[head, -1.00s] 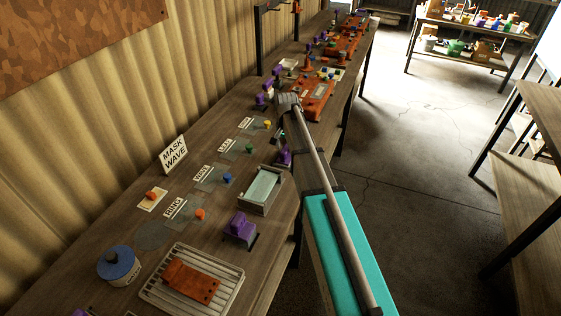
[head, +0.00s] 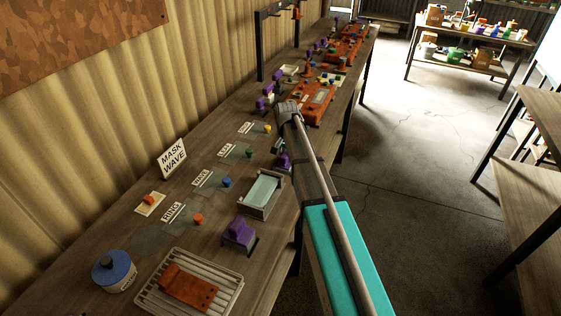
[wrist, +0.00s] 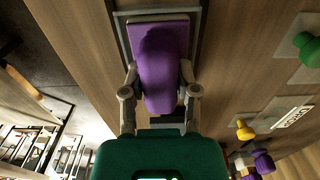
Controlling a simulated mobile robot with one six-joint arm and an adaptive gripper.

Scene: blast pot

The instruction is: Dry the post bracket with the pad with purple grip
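A purple grip on a purple plate (wrist: 160,72) sits in a dark frame on the bench in the wrist view. My gripper (wrist: 160,88) has one finger on each side of this grip, very close to it; I cannot tell whether they press on it. In the head view the purple piece (head: 284,161) is partly hidden by my arm. A second purple-gripped block (head: 239,234) stands on a dark base nearer the front. An orange-brown bracket plate with small holes (head: 187,287) lies on a pale slatted rack (head: 228,290); it looks like the post bracket.
A tray with a pale green inside (head: 245,204) stands between the two purple pieces. A blue-lidded pot (head: 114,270), labelled cards with coloured knobs and a MASK WAVE sign (head: 172,158) occupy the bench. Orange fixtures (head: 312,104) stand farther back. Open floor lies right.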

